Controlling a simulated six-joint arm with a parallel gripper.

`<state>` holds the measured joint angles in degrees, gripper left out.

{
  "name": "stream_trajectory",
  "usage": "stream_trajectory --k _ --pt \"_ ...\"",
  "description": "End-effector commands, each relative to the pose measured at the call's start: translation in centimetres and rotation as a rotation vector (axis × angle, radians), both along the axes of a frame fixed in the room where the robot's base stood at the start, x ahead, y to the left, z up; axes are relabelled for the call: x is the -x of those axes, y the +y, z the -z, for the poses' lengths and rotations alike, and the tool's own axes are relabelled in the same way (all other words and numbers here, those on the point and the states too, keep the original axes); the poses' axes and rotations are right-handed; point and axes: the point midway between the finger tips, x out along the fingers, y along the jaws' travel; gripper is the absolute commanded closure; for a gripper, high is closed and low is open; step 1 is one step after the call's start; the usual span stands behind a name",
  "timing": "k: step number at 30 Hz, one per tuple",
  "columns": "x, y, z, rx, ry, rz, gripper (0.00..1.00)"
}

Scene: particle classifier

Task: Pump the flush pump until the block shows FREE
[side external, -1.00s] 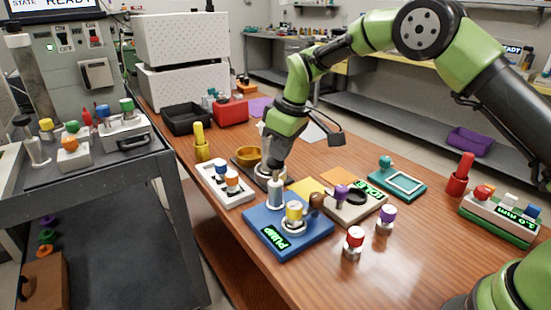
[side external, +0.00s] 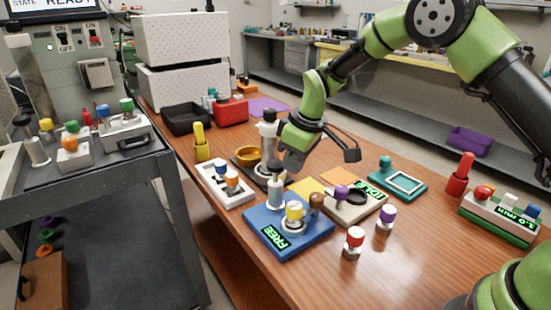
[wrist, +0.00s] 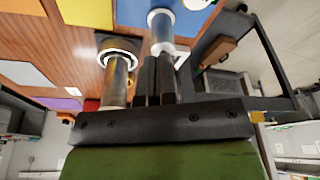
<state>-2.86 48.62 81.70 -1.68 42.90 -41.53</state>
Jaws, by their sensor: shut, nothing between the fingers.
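The blue block (side external: 312,243) stands in the middle of the table, and its display (side external: 277,236) reads FREE in green. A yellow-topped knob (side external: 294,213) and a pale upright cylinder (side external: 275,192) stand on it. A metal cylinder with a pale top (side external: 268,143) stands on a dark base behind the block; no label shows which part is the flush pump. My gripper (side external: 291,167) is shut and empty, just right of the metal cylinder and above the block's far side. In the wrist view its fingers (wrist: 160,62) lie between the metal cylinder (wrist: 117,82) and the pale cylinder (wrist: 162,32).
A white tray with knobs (side external: 226,190) is left of the block. A beige block with a green display (side external: 362,206) is right of it. Loose red-topped (side external: 354,238) and purple-topped (side external: 386,216) knobs stand in front.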

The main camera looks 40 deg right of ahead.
Motion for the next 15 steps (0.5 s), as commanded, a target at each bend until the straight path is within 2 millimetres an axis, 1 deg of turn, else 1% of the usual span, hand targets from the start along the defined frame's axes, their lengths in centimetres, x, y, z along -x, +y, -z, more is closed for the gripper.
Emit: stream_trajectory --k 5,8,11,15 --pt "0.0 0.0 0.0 0.000 0.001 0.000 1.00" --pt "0.0 0.0 -0.3 0.000 -0.001 0.000 1.00" --pt "0.2 -0.1 -1.4 0.000 -0.003 0.000 1.00" --pt "0.8 -0.4 -4.0 0.000 -0.005 0.000 1.00"
